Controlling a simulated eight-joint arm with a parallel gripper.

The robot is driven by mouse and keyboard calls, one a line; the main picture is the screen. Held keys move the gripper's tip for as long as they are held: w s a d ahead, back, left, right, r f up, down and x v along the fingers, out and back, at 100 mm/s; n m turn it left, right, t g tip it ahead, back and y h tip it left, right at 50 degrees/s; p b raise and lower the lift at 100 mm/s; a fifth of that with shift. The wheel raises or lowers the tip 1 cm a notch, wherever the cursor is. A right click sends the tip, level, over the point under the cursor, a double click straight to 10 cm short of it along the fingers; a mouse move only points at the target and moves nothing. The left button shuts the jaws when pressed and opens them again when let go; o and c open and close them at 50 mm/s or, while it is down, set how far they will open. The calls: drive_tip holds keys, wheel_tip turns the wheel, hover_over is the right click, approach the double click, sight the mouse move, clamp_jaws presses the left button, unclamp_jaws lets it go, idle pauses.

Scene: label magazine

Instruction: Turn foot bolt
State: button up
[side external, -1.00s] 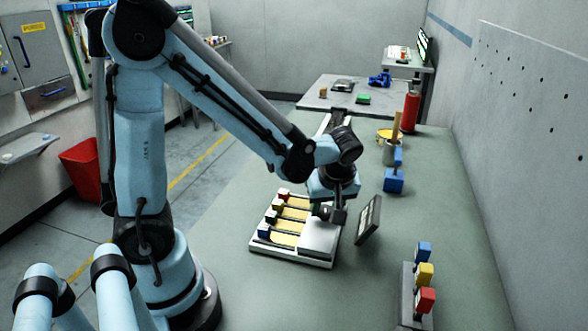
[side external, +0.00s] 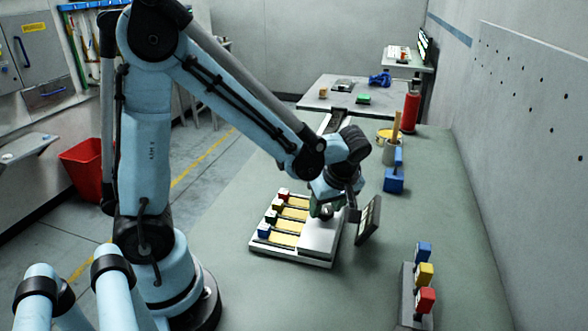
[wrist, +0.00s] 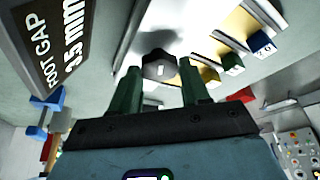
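The foot bolt appears to be the dark knob (wrist: 159,66) with a pale mark on its face, at the plate's edge in the wrist view. My gripper (wrist: 160,84) has two green fingers, one on each side of the knob, with a gap visible between them and it. It is open and seems to hold nothing. In the side view my gripper (side external: 325,208) is low over the magazine's pale plate (side external: 318,240), partly hidden by my wrist.
The magazine's slots hold yellow strips with coloured blocks, including a blue one (side external: 264,230). A rack (side external: 407,290) with blue, yellow and red blocks stands front right. The bench's near left is clear.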

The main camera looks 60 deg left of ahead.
drive_tip(key=o, duration=0.3)
drive_tip(key=v, duration=1.2)
drive_tip(key=shift+s, duration=0.1)
drive_tip(key=s+f+m+t+h, duration=0.1)
drive_tip(key=m+t, duration=0.1)
drive_tip(key=m, duration=0.3)
drive_tip(key=s+m+t+h, duration=0.2)
drive_tip(key=m, duration=0.4)
drive_tip(key=s+f+m+t+h, duration=0.1)
drive_tip(key=m+t, duration=0.1)
drive_tip(key=m, duration=0.3)
drive_tip(key=shift+s+d+f+m+t, duration=0.25)
drive_tip(key=shift+d+f+m+t, duration=0.05)
drive_tip(key=shift+d+m+t, duration=0.1)
